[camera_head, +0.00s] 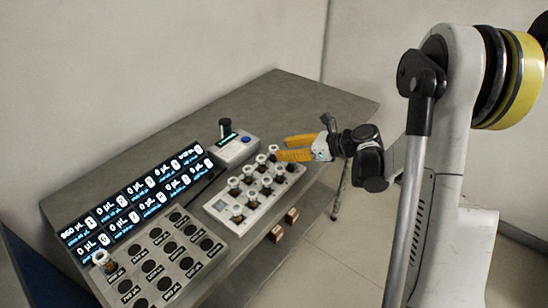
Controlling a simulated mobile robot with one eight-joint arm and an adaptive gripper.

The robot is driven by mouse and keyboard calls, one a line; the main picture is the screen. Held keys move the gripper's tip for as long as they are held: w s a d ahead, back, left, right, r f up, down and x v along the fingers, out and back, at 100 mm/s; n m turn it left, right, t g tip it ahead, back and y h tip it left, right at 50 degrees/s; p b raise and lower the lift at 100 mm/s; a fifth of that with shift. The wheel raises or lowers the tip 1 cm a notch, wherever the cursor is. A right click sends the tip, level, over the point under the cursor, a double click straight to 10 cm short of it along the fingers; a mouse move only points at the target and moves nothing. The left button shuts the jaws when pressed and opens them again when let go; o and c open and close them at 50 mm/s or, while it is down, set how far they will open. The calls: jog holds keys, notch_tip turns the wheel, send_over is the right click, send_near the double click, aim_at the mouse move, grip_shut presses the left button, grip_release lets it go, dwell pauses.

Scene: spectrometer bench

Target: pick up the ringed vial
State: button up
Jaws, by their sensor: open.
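Several small vials with white tops and brown contents stand in two rows in a white rack (220,208). One of them is a front-row vial (252,199). Another vial (101,261) stands alone at the left end of the grey tray. I cannot tell at this size which vial is the ringed one. My gripper (282,148) has yellow fingers, spread apart and pointing left, over the far right end of the rack. Its lower finger partly overlaps the farthest vials. I see nothing between the fingers, and whether they touch a vial is unclear.
The grey tray (158,256) has labelled dark round spots. Behind it is a lit display panel (135,200) with volume readouts. The bench top (275,100) is clear toward the back right.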

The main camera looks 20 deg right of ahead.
aim_at(276, 148)
jog(key=b+x, duration=0.1)
jog(key=x, duration=0.4)
jog(key=shift+d+r, duration=0.1)
grip_shut()
jog(key=shift+r, duration=0.15)
